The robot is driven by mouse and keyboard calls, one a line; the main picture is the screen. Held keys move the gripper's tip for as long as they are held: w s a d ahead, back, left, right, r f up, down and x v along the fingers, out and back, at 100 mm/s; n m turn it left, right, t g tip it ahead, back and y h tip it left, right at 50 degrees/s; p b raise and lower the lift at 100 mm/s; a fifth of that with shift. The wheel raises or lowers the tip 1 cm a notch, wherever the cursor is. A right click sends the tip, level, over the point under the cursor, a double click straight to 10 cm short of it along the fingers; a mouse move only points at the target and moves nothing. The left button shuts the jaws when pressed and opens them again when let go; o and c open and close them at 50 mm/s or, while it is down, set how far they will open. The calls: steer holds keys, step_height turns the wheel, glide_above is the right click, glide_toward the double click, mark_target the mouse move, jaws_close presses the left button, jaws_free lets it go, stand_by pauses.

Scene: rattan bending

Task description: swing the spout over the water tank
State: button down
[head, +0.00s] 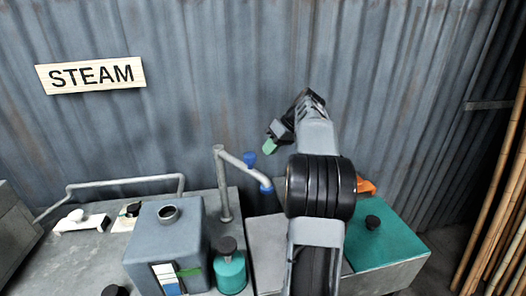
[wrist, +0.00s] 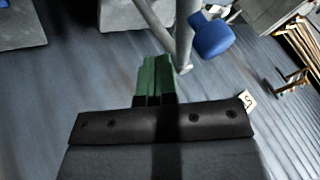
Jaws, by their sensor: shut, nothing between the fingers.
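The spout (head: 244,167) is a grey pipe bent over from an upright post (head: 223,190). It points right and toward the front, ending in a blue tip (head: 266,186). A blue knob (head: 250,159) stands on it; the knob also shows in the wrist view (wrist: 210,36), beside the pipe (wrist: 184,32). A blue-grey tank (head: 140,240) with a round neck and a level window stands left of the spout; no label shows whether it is the water tank. My gripper (head: 270,146) has green fingertips (wrist: 155,80), shut and empty, just right of the knob and apart from it.
A teal lidded box (head: 388,246) with a black knob is at the right, partly behind my arm. A teal canister (head: 230,270) stands beside the tank. A bent rail (head: 125,181) runs at the back left. Bamboo poles (head: 500,190) lean at the far right.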

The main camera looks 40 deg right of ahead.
steer(key=shift+a, duration=1.55)
steer(key=shift+s, duration=0.1)
